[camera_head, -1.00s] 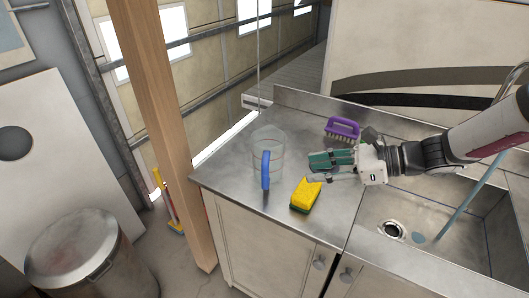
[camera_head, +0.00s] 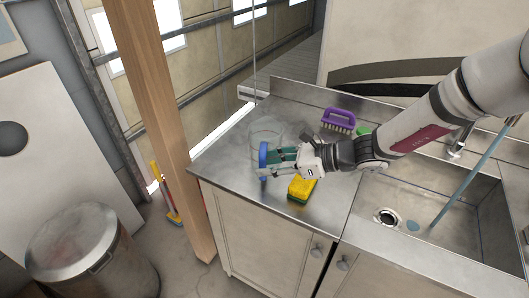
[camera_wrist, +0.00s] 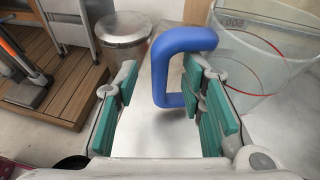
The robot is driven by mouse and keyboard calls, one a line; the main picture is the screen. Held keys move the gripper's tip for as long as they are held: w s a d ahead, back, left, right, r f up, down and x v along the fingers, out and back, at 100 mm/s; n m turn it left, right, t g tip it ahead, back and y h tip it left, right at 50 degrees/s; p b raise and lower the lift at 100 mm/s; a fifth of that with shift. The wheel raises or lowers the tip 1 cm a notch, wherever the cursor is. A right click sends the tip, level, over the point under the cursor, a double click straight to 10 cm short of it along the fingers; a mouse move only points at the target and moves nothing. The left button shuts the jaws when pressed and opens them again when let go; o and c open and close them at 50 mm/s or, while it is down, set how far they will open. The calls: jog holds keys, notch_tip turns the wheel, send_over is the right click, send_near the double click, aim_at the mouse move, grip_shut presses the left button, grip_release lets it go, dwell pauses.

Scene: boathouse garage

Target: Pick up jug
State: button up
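The jug (camera_head: 265,131) is a clear, see-through vessel with a blue handle, upright near the left end of the metal counter. Its clear body fills the upper right of the wrist view (camera_wrist: 262,62). The blue handle (camera_wrist: 160,72) rises between the two green-padded fingers there. My gripper (camera_head: 274,164) is open and level, reaching from the right to the handle. In the wrist view my gripper (camera_wrist: 165,112) has its fingers wide apart, with the right finger near the handle and the jug wall. Whether it touches the handle I cannot tell.
A yellow sponge (camera_head: 301,189) lies beside my gripper. A purple brush (camera_head: 338,120) and a green item (camera_head: 363,130) are farther back. The metal counter (camera_head: 222,160) ends at the left, near a wooden post (camera_head: 152,110). A sink is at the right. A trash can (camera_head: 75,245) stands on the floor.

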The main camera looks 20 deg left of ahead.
jog(key=shift+x, duration=1.05)
grip_shut()
jog(key=shift+r, duration=0.1)
